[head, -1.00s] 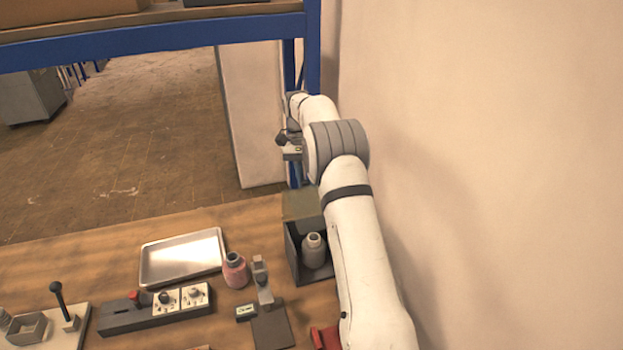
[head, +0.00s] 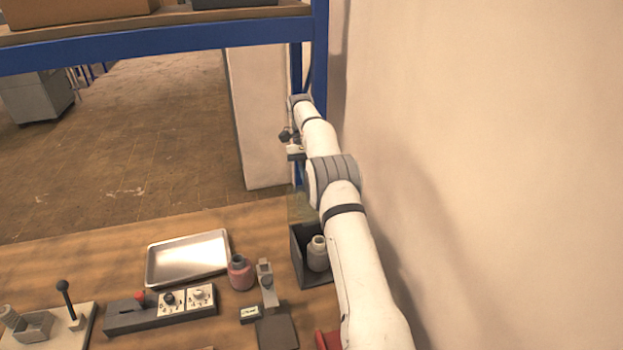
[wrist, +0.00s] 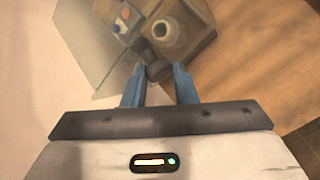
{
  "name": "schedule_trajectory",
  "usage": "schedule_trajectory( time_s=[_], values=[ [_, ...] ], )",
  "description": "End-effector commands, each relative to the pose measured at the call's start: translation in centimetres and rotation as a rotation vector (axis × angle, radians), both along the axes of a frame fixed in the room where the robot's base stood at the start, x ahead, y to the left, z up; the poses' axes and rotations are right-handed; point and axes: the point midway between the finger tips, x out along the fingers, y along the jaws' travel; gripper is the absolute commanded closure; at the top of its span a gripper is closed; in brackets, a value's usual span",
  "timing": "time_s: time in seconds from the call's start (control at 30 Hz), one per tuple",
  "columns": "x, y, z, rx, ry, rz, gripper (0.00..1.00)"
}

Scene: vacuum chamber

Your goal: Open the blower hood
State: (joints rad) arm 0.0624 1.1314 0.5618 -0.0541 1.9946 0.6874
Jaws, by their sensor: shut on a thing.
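The blower is a dark open-fronted box (head: 298,258) at the right of the bench. A pale bottle (head: 317,254) stands inside it. Its see-through greenish hood (head: 303,208) shows above the box, partly hidden by my arm. In the wrist view the hood is a clear panel (wrist: 82,45) at the left, tilted away from the box (wrist: 197,48), with the bottle (wrist: 168,32) visible inside. My gripper (wrist: 158,72) has its blue fingers shut on a dark round knob (wrist: 158,69), which looks like the hood's.
A metal tray (head: 188,259), a pink bottle (head: 240,274), a control box (head: 140,315) and a small device (head: 267,290) stand left of the blower. A wall (head: 480,180) is close on the right. A blue shelf frame (head: 150,50) crosses above.

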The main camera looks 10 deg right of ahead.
Motion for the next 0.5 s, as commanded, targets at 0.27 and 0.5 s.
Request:
schedule_trajectory(
  time_s=[0.27,0.5],
  values=[
    [-0.08,0.69,-1.24,0.009,0.014,0.007,0.72],
    [-0.10,0.58,-1.20,0.007,0.015,0.006,0.53]
  ],
)
